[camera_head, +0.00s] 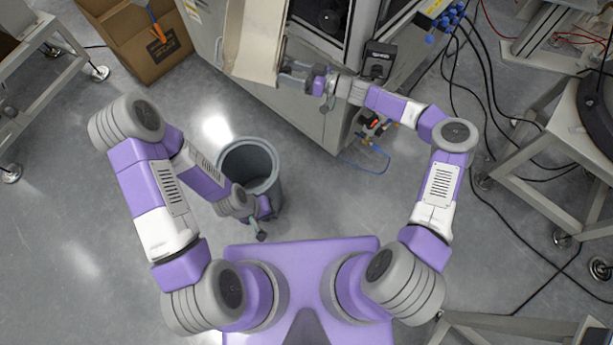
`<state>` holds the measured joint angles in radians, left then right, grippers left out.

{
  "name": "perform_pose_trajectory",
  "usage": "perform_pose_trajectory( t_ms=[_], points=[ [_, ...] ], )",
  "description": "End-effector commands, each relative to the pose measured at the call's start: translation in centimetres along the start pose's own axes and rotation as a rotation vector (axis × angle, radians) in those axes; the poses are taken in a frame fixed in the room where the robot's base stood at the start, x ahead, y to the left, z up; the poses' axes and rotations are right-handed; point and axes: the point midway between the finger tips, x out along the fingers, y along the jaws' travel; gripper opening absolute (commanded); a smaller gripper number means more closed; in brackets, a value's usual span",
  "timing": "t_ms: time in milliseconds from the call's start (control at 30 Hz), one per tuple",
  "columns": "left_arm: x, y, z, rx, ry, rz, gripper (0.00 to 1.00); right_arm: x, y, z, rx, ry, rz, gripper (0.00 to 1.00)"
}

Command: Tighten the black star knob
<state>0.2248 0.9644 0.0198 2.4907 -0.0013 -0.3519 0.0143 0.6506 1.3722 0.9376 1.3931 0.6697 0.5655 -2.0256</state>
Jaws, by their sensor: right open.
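I cannot clearly make out the black star knob in the head view; it may be hidden by my right gripper or too small to tell. My right gripper (288,74) is at the right side of the cream chute (252,45), by the front of the grey machine cabinet (314,122). It is open, and I see nothing clearly held in it. Whether it touches the chute I cannot tell.
A cardboard box (160,62) stands at the upper left. A black device (379,59) sits by the cabinet's right corner, beyond my right forearm. Blue knobs (452,17) and black cables lie at the upper right. White-framed stands (553,150) stand right.

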Motion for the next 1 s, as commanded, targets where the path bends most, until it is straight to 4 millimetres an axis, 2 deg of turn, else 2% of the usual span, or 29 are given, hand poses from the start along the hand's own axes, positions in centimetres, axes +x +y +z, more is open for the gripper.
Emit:
perform_pose_trajectory(
  t_ms=[100,200,467,700,1000],
  points=[
    [0.0,0.0,0.0,0.0,0.0,0.0,0.21,-0.1,0.0,0.0,-0.125,-0.001,0.0,0.67],
    [-0.8,0.3,0.0,0.0,0.0,0.0,0.21,-2.6,0.1,-0.2,-0.114,-0.001,0.005,0.67],
    [-2.0,0.8,0.1,0.0,0.0,0.0,0.21,-7.8,0.0,-0.2,-0.111,-0.001,0.004,0.67],
    [-2.5,0.9,0.1,0.0,0.0,0.0,0.21,-5.6,-3.2,3.3,0.031,-0.143,-0.037,0.67],
    [-3.2,1.2,0.1,0.0,0.0,0.0,0.21,-4.5,-7.1,7.7,0.211,-0.334,-0.038,0.67]
  ],
)
